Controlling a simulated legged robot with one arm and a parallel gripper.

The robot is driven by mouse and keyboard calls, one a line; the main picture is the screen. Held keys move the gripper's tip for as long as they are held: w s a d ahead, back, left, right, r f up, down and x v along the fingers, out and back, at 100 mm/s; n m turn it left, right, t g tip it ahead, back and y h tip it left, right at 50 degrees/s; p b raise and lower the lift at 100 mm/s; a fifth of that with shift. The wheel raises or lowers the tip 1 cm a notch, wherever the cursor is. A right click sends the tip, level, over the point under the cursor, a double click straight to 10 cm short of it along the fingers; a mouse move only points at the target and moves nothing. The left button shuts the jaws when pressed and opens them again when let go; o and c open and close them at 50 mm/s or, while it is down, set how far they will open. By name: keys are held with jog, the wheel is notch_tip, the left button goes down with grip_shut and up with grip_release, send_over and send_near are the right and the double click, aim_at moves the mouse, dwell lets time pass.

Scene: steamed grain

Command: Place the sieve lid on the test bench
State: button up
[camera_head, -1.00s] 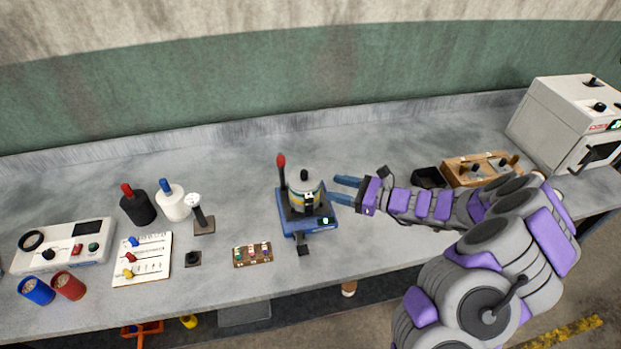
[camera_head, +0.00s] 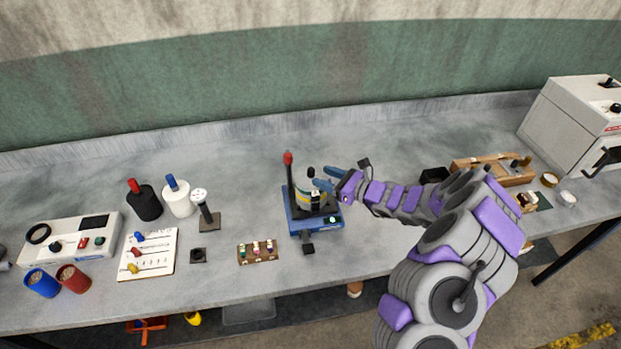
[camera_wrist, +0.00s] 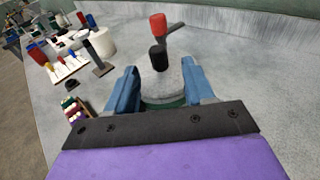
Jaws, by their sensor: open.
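The sieve lid (camera_head: 305,184) is a round grey disc with a black knob on top. It sits on the sieve stack (camera_head: 303,199), which stands on a blue shaker base (camera_head: 304,226) on the grey test bench (camera_head: 250,290). My gripper (camera_head: 322,178) is at the lid's right side, with its blue fingers at about lid height. In the wrist view my gripper (camera_wrist: 163,85) is open, with the grey lid (camera_wrist: 168,80) and its black knob between the fingers. I cannot tell whether the fingers touch the lid. The gripper partly hides the stack.
A red-topped lever (camera_head: 288,160) stands just behind the stack. Black and white bottles (camera_head: 178,199), a control box (camera_head: 70,245) and cups lie to the left. A wooden tray (camera_head: 490,172) and white oven (camera_head: 570,125) are at right. The bench behind the shaker is clear.

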aim_at(310, 172)
jog(key=shift+b+x, duration=0.45)
jog(key=shift+x, duration=2.6)
jog(key=shift+s+d+r, duration=0.1)
jog(key=shift+d+r, duration=0.1)
jog(key=shift+d, duration=0.15)
jog(key=shift+c, duration=1.2)
jog(key=c, duration=0.3)
jog(key=shift+a, duration=0.25)
grip_shut()
